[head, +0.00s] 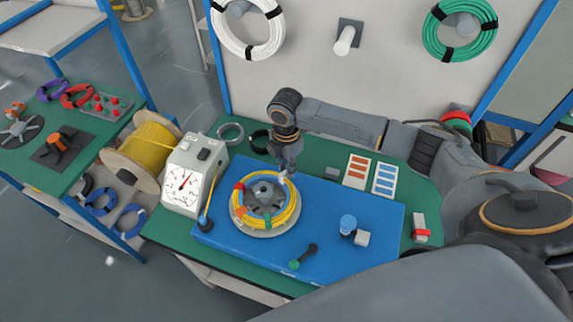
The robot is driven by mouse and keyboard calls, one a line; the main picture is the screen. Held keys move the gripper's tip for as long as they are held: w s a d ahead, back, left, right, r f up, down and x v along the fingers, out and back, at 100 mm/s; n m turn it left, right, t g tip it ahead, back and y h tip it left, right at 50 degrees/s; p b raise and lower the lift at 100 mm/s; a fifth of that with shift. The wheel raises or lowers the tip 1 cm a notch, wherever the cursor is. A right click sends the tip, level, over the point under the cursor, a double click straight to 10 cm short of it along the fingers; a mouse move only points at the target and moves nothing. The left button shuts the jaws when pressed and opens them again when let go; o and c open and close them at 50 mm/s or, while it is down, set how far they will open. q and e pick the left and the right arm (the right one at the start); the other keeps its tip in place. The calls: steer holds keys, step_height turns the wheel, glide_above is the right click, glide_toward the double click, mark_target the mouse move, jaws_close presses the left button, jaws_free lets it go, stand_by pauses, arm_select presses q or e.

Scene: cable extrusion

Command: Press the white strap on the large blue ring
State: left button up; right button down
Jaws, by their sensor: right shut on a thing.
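A yellow cable coil (240,216) lies around a grey spoked reel (265,197) on a blue board (330,195). Red, orange and green straps sit on the coil. My right gripper (284,172) points down at the coil's far right rim and is shut on a small white piece (283,179), which looks like the white strap. The fingers partly hide it, so I cannot tell whether it touches the coil. No large blue ring shows on the board; blue coils (101,201) lie at the lower left. My left gripper is not in view.
A dial gauge box (184,178) and a yellow cable spool (150,155) stand left of the board. White (248,47) and green (487,38) coils hang on the back panel.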

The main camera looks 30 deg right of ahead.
steer(key=shift+f, duration=1)
steer(key=shift+f+b, duration=0.3)
steer(key=shift+f, duration=0.25)
steer(key=shift+s+f+p, duration=0.15)
steer(key=shift+p, duration=0.15)
stand_by(1.2)
steer(key=c, duration=1.2)
jaws_free()
